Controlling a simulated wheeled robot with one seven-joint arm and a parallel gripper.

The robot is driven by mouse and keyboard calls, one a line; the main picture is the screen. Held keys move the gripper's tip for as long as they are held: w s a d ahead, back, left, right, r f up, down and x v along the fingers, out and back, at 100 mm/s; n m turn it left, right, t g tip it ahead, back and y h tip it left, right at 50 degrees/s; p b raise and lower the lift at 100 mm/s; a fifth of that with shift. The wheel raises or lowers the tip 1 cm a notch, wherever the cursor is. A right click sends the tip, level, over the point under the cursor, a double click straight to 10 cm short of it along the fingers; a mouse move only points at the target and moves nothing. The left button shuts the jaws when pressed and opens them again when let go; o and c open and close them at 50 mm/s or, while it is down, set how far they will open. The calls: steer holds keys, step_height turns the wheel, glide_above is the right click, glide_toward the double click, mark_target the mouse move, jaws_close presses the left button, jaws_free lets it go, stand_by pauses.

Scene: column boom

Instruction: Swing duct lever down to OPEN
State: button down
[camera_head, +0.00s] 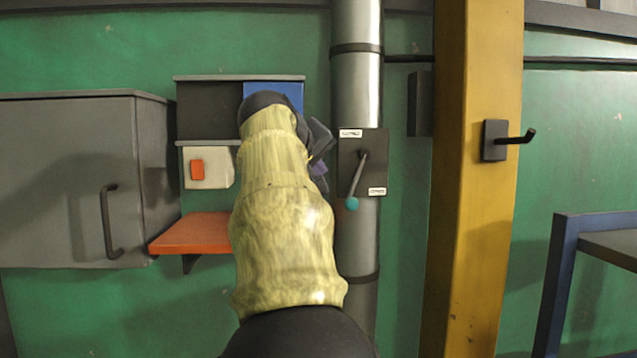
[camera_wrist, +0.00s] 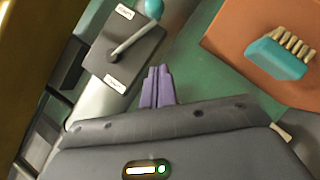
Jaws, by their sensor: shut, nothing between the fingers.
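The duct lever (camera_head: 357,180) is a thin grey rod with a teal knob (camera_head: 352,204), on a dark plate (camera_head: 348,165) fixed to the silver duct (camera_head: 357,90). It hangs down and slightly left from its pivot. Small white labels sit at the plate's upper left and lower right; I cannot read them. In the wrist view, the lever (camera_wrist: 135,41) and its knob (camera_wrist: 153,9) lie ahead of my fingers. My gripper (camera_wrist: 158,70) has its purple fingers together, empty, apart from the lever. In the head view it is mostly hidden by my arm, just left of the plate.
An orange shelf (camera_head: 190,236) left of the duct holds a teal brush (camera_wrist: 275,60), seen in the wrist view. A grey cabinet (camera_head: 70,180) is further left. A yellow column (camera_head: 480,200) with a black hook (camera_head: 517,138) stands right of the duct.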

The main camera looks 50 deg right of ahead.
steer(key=v, duration=0.3)
steer(key=shift+s+d, duration=0.15)
stand_by(0.5)
